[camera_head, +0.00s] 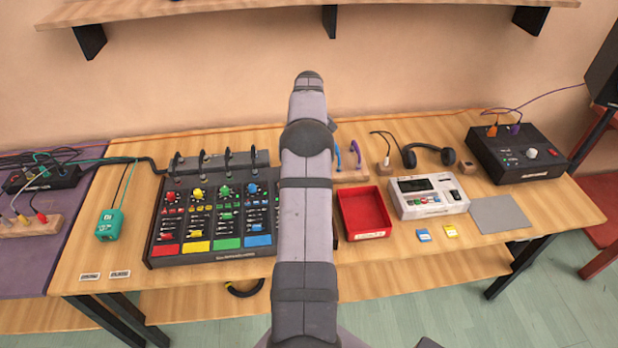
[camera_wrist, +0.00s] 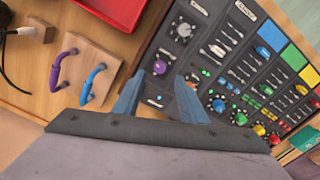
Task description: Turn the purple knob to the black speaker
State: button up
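The purple knob (camera_wrist: 159,67) sits on the dark end panel of the mixer (camera_wrist: 205,60) in the wrist view. My gripper (camera_wrist: 160,75) is open, with its two blue-grey fingers apart and the knob showing between their tips. I cannot tell whether they touch it or how far above the panel they are. In the head view my arm hides the knob and the gripper; the mixer (camera_head: 222,250) shows on the left of the arm. A black box that looks like the speaker (camera_head: 605,75) is cut off at the right edge. Any mark around the knob is too small to read.
A wooden block with purple (camera_wrist: 60,72) and blue (camera_wrist: 92,82) loops stands beside the mixer, close to my gripper. A red tray (camera_head: 365,212), a white device (camera_head: 428,195), headphones (camera_head: 428,153) and a black unit (camera_head: 515,150) stand to the right. A shelf (camera_head: 250,3) overhangs behind.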

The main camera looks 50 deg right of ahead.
jog(key=shift+f+p, duration=1.15)
jog(key=shift+f, duration=2.25)
grip_shut()
